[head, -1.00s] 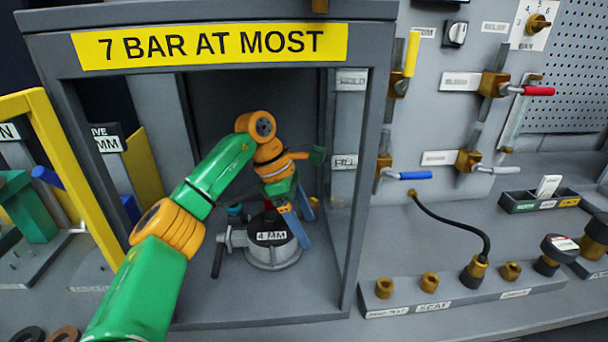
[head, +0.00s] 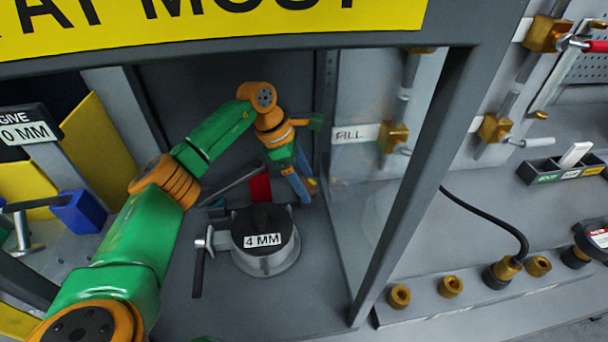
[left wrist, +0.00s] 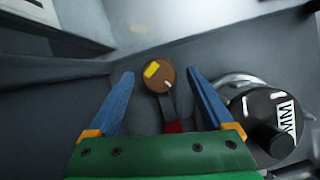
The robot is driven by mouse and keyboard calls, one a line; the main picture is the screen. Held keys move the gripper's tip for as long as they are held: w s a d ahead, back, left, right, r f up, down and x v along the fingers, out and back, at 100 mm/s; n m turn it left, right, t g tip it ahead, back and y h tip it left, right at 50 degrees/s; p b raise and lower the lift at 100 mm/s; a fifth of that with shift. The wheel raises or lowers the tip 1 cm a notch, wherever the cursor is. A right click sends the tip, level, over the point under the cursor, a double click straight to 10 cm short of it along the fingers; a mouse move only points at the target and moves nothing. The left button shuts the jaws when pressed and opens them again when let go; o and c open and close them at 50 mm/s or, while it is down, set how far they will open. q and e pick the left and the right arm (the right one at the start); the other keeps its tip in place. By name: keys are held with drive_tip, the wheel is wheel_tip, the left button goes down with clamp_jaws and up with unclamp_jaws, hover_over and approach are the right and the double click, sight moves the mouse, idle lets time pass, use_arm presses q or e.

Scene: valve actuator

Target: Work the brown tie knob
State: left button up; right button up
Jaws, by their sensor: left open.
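The brown tie knob (left wrist: 158,77) is round with a yellow mark and shows in the left wrist view, at the end of a dark stem above a red part (left wrist: 172,127). My left gripper (left wrist: 160,73) is open, and the knob appears between its two blue fingertips, touching neither; how far beyond them it lies I cannot tell. In the head view my left gripper (head: 307,192) points down inside the grey enclosure, beside the red part (head: 260,187). The knob is not discernible there. My right gripper is not in view.
A round black-topped fixture labelled 4 MM (head: 262,222) with a side handle stands close to my left gripper; it also shows in the wrist view (left wrist: 268,120). The enclosure's yellow-signed top beam (head: 440,40) and right post (head: 410,190) frame the opening. Brass fittings (head: 450,287) sit outside.

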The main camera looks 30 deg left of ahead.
use_arm(q)
drive_tip(key=shift+w+a+f, duration=0.1)
drive_tip(key=shift+w+f, duration=0.05)
drive_tip(key=c, duration=1.3)
drive_tip(key=shift+r+m+g+p, duration=0.3)
drive_tip(key=shift+m+g, duration=0.1)
drive_tip(key=shift+m, duration=0.5)
clamp_jaws()
drive_tip(key=shift+w+f+m+g, duration=0.15)
drive_tip(key=shift+m+g, duration=0.35)
drive_tip(key=shift+m, duration=0.9)
drive_tip(key=o, duration=1.3)
unclamp_jaws()
